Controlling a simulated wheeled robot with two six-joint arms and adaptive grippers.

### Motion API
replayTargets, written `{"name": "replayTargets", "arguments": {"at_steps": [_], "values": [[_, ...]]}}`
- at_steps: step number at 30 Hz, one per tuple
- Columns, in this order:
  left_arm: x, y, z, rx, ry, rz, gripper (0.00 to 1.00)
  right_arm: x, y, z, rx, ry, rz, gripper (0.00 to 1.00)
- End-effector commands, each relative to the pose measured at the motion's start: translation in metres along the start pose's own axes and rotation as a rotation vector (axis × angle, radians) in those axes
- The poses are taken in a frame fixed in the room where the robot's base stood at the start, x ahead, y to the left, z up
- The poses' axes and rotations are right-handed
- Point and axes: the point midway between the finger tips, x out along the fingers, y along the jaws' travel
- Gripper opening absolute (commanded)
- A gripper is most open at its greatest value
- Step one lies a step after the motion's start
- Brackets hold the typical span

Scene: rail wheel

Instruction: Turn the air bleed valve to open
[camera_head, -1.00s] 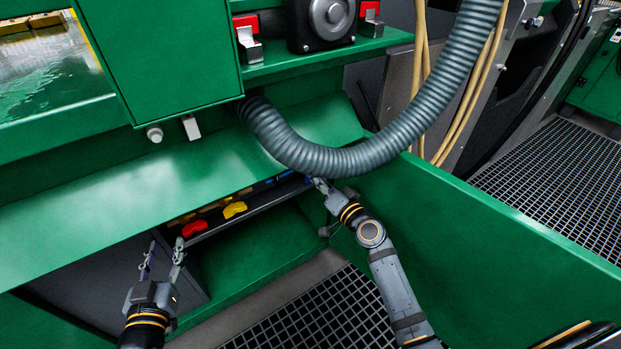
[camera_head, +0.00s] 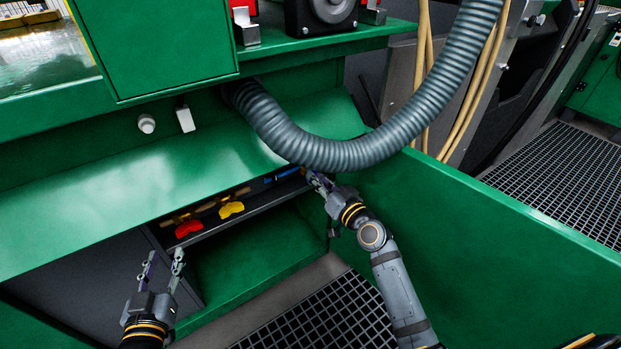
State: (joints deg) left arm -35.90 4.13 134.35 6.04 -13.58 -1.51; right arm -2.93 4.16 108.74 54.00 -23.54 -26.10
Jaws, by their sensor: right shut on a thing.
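A row of valves sits in a dark recess under the sloping green panel. A red handle (camera_head: 189,228) is at the left, a yellow handle (camera_head: 231,209) beside it, and a blue handle (camera_head: 284,174) further right. I see no labels, so I cannot tell which is the air bleed valve. My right gripper (camera_head: 308,175) is shut at the right end of the row, just right of the visible blue part. The valve handle in its fingers is mostly hidden. My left gripper (camera_head: 163,260) is open and empty, fingers pointing up, below and left of the red handle.
A thick grey corrugated hose (camera_head: 350,157) hangs just above my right gripper. The sloping green panel (camera_head: 150,175) overhangs the valves. A green wall (camera_head: 480,230) stands to the right. A floor grating (camera_head: 320,318) lies below.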

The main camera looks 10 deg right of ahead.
Motion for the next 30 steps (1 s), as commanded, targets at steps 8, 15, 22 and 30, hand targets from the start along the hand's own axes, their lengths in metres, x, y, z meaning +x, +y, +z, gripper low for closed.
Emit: {"name": "replayTargets", "arguments": {"at_steps": [8,15,22,30], "values": [[0.001,0.0,0.013,0.0,0.0,0.0,0.4,-0.001,0.002,0.005,-0.096,-0.004,0.0,0.0],[0.003,-0.001,0.028,0.0,0.0,0.0,0.4,0.0,0.002,0.005,-0.241,-0.004,-0.001,0.0],[0.004,-0.001,0.04,0.0,0.0,0.0,0.4,0.0,0.002,0.005,-0.366,-0.005,-0.001,0.0],[0.003,-0.001,0.037,0.0,0.0,0.0,0.4,0.0,0.0,0.001,-0.367,-0.003,-0.001,0.41]]}}
